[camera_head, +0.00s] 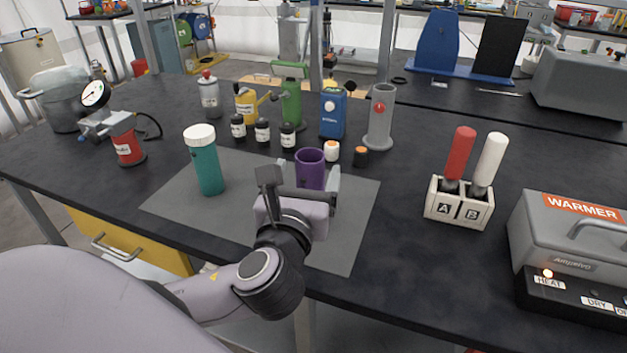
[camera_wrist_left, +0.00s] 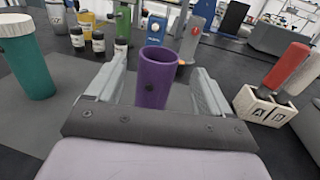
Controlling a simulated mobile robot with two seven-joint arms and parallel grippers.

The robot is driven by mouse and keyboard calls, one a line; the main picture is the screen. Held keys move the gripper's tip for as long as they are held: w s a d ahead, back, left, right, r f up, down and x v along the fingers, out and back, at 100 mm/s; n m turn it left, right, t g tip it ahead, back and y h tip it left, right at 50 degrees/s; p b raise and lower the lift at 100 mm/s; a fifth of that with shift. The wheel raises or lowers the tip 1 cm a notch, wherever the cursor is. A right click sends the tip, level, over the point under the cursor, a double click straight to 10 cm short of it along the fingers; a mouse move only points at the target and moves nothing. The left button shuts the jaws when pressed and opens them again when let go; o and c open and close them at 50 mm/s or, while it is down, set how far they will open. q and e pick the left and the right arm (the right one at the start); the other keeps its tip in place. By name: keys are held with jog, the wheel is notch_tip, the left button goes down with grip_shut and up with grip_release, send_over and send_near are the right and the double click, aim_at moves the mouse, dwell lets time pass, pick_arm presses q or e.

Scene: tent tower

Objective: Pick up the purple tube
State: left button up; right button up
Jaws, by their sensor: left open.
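The purple tube (camera_head: 310,168) stands upright on the grey mat (camera_head: 355,215) on the dark table, its open top facing up. My left gripper (camera_head: 302,182) is open at the tube's near side. In the left wrist view the purple tube (camera_wrist_left: 154,78) shows between the two spread fingers (camera_wrist_left: 156,90), with a gap visible on each side. The tube's lower part is hidden behind the gripper in the head view. A small dark spot marks the tube's front. My right gripper is in neither view.
A teal tube with a white cap (camera_head: 205,165) stands left on the mat. Small jars (camera_head: 263,132), a blue container (camera_head: 332,113) and a grey cylinder (camera_head: 380,120) stand behind. A holder marked A and B (camera_head: 459,203) and a grey warmer (camera_head: 570,240) are at right.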

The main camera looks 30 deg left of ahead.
aim_at(313, 155)
pick_arm(q)
jog(key=x, duration=0.6)
jog(key=shift+w+a+f, duration=0.15)
jog(key=shift+a+f, duration=0.1)
jog(key=c, duration=1.4)
jog(key=shift+c, duration=0.2)
